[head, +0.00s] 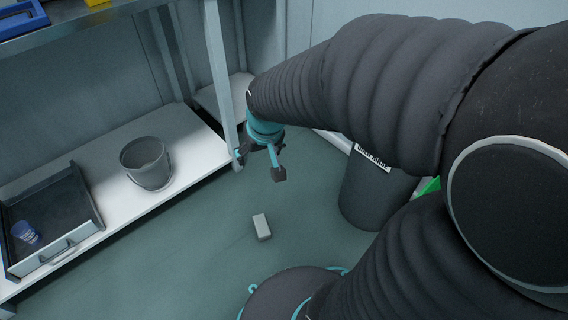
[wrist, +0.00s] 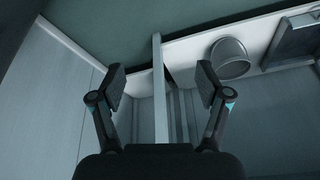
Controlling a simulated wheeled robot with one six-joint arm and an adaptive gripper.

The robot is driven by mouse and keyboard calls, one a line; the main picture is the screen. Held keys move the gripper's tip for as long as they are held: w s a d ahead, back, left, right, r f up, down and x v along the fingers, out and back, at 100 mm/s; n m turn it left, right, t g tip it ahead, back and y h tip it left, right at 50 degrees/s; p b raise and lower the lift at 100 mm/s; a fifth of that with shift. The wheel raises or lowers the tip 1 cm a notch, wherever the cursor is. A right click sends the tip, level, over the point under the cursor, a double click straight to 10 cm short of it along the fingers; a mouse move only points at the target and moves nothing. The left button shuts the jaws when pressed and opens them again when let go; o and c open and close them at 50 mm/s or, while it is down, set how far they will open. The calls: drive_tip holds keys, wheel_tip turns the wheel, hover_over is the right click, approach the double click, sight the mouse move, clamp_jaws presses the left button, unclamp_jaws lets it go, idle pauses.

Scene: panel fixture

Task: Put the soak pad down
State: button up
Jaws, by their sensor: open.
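A small pale grey block (head: 262,227), which looks like the soak pad, lies on the green floor in the head view, apart from my gripper. My gripper (head: 260,162) hangs above the floor near the shelf post, farther back than the block. In the wrist view my gripper (wrist: 161,83) has its two fingers spread wide, with nothing held between them. The block does not show in the wrist view.
A shelf post (head: 222,80) stands close to my gripper. A grey bucket (head: 147,178) and a dark tray (head: 88,190) with a blue cup (head: 25,232) are on the low white shelf (head: 118,212). A dark labelled bin (head: 372,195) stands to the right. Floor around the block is clear.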

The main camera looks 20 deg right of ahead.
drive_tip(key=s+r+t, duration=0.1)
drive_tip(key=s+r, duration=0.8)
drive_tip(key=s, duration=0.5)
drive_tip(key=shift+d, duration=0.25)
drive_tip(key=shift+r, duration=0.15)
